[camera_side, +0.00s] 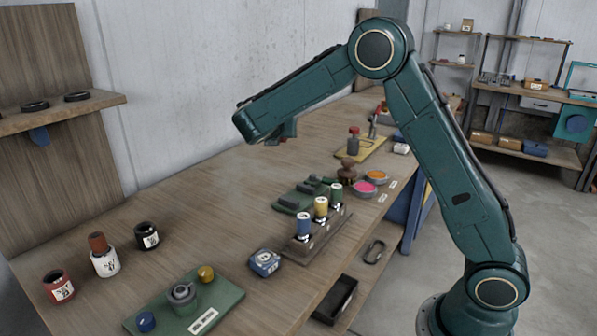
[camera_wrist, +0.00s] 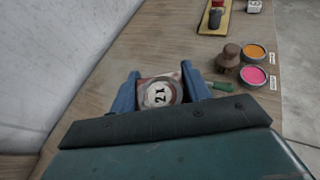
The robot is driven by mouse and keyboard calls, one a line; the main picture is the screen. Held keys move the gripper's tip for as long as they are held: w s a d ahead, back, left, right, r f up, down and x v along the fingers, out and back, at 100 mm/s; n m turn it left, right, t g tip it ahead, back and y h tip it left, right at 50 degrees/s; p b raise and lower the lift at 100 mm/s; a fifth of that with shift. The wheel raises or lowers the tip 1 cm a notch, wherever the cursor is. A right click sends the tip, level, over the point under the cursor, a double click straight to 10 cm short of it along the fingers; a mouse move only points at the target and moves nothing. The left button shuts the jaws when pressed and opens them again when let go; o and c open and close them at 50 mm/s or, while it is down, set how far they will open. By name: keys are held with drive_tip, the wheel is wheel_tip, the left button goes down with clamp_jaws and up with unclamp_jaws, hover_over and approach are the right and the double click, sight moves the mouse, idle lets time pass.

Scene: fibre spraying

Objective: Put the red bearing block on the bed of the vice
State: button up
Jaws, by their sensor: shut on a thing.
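In the side view my gripper (camera_side: 283,135) hangs above the bench, with the block mostly hidden by the arm. A low green fixture with dark grey jaw-like blocks, apparently the vice (camera_side: 304,193), lies on the bench, below and to the right of my gripper in the side view. In the wrist view, only a small green piece shows right of the fingers; I cannot tell whether it belongs to the vice.
A rack (camera_side: 318,239) with blue, yellow and green bottles stands before the green fixture. A blue block (camera_side: 265,263), a black tray (camera_side: 335,299) and pink (camera_side: 364,187) and orange bowls are nearby. A green mat (camera_side: 163,318) and several jars lie left. The bench's back middle is clear.

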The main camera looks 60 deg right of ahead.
drive_tip(key=s+d+r+m+g+h, duration=0.1)
drive_tip(key=s+d+r+m+g, duration=0.1)
drive_tip(key=d+m+g, duration=0.3)
drive_tip(key=shift+s+d+g, duration=0.4)
drive_tip(key=shift+d+g, duration=0.1)
drive_tip(key=shift+d, duration=0.05)
drive_tip(key=shift+r+h, duration=0.1)
drive_tip(key=shift+h, duration=0.2)
approach(307, 185)
drive_tip(key=d, duration=0.5)
drive_tip(key=shift+d+f, duration=0.35)
drive_tip(key=shift+d, duration=0.05)
drive_tip(key=shift+f, duration=0.65)
drive_tip(key=o, duration=1.3)
drive_tip(key=shift+f, duration=0.1)
drive_tip(key=shift+c, duration=0.2)
